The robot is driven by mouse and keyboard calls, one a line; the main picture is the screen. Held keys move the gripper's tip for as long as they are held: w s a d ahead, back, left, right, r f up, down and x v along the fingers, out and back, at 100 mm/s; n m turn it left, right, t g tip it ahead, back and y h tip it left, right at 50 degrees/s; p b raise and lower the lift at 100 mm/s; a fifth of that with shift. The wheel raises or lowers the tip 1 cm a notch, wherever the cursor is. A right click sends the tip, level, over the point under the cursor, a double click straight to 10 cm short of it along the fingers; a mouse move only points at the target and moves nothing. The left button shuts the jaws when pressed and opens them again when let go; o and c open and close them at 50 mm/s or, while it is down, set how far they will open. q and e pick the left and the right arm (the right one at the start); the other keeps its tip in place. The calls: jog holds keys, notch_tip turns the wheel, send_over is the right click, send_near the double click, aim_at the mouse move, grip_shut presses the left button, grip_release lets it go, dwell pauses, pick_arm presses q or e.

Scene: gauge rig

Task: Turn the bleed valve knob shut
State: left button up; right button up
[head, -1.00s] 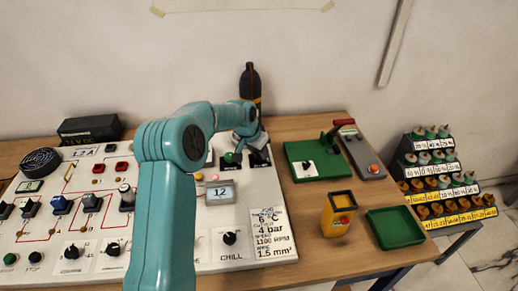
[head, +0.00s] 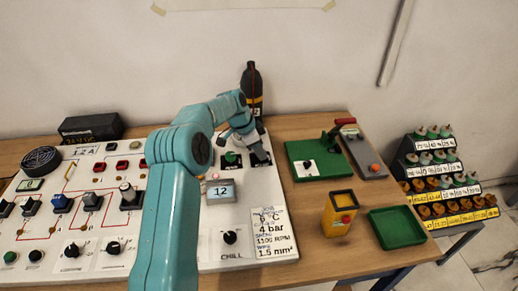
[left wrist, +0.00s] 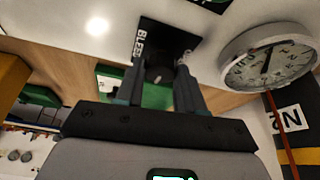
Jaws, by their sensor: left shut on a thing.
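The bleed valve knob (left wrist: 159,74) is a small dark grey knob with a pale mark, on a black plate (left wrist: 168,38) lettered "BLEED", partly covered. My left gripper (left wrist: 158,80) has a finger on either side of the knob and is shut on it. In the head view my left gripper (head: 253,146) reaches down to the same black plate (head: 261,159) at the board's back right corner; the knob is hidden there. My right gripper is in neither view.
A round gauge (left wrist: 268,55) stands close beside the gripper in the wrist view, near a dark N2 cylinder (left wrist: 291,125). The white board (head: 215,251) carries other knobs and switches. A green tray (head: 396,228) and yellow box (head: 340,214) lie right.

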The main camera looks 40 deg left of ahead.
pick_arm(q)
jog(key=shift+a+r, duration=0.1)
jog(key=shift+r, duration=0.05)
jog(key=o, duration=1)
jog(key=shift+o, duration=0.2)
jog(key=v, duration=1.6)
jog(key=shift+s, duration=0.15)
